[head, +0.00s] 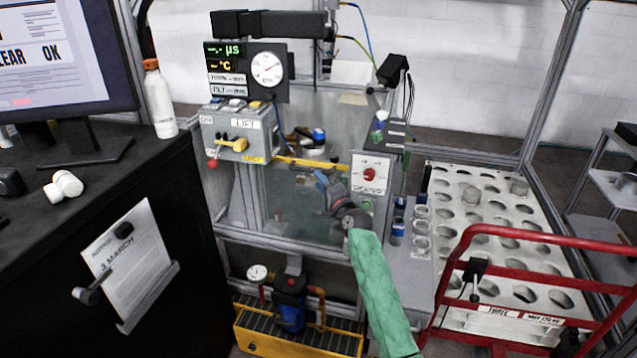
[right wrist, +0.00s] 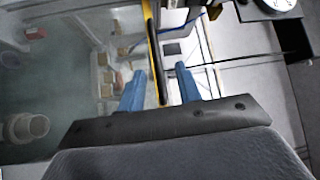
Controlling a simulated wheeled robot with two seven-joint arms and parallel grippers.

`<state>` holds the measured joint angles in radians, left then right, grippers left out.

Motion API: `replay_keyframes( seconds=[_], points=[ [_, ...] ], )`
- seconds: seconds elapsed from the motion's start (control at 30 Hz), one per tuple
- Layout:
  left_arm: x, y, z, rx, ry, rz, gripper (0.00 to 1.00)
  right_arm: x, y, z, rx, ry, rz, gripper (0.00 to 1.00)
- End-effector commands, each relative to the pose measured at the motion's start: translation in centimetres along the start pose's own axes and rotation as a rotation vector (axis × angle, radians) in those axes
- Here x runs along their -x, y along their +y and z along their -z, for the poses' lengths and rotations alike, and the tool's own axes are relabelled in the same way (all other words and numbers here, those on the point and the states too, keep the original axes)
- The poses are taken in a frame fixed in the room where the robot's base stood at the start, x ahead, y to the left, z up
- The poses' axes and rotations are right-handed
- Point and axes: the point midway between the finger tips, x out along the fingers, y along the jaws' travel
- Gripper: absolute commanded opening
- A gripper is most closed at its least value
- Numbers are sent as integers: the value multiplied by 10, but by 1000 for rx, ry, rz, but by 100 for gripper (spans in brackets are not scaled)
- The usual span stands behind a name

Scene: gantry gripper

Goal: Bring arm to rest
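My right arm, in a green sleeve, reaches in from the lower right of the head view. My right gripper (head: 323,181) is at the clear front of the gantry tank, just below a yellow bar (head: 300,162). In the right wrist view the two blue fingers of the right gripper (right wrist: 159,80) stand apart. The yellow bar with its black strip (right wrist: 156,60) runs through the gap between them, with space on both sides. Whether it lies at fingertip depth I cannot tell. My left gripper is in neither view.
A grey LIFT control box (head: 226,130) sits left of the arm, and a white panel with a red knob (head: 370,173) is close on its right. A red rail (head: 530,238) stands before a white perforated rack (head: 480,205). A black desk (head: 60,215) fills the left.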

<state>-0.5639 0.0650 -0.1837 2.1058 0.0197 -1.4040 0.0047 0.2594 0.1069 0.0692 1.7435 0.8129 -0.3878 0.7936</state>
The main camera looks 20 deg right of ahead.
Motion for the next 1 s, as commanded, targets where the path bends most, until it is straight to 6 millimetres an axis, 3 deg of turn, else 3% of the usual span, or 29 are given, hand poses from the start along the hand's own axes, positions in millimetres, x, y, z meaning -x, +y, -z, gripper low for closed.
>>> replay_keyframes(
  seconds=[0.47,0.7,1.0],
  points=[
    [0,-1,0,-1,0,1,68,0,1,-1,47,-5,-5,34],
    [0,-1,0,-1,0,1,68,5,28,-22,337,-143,-150,34],
    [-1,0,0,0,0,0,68,27,40,-53,787,-358,-345,34]
  ],
)
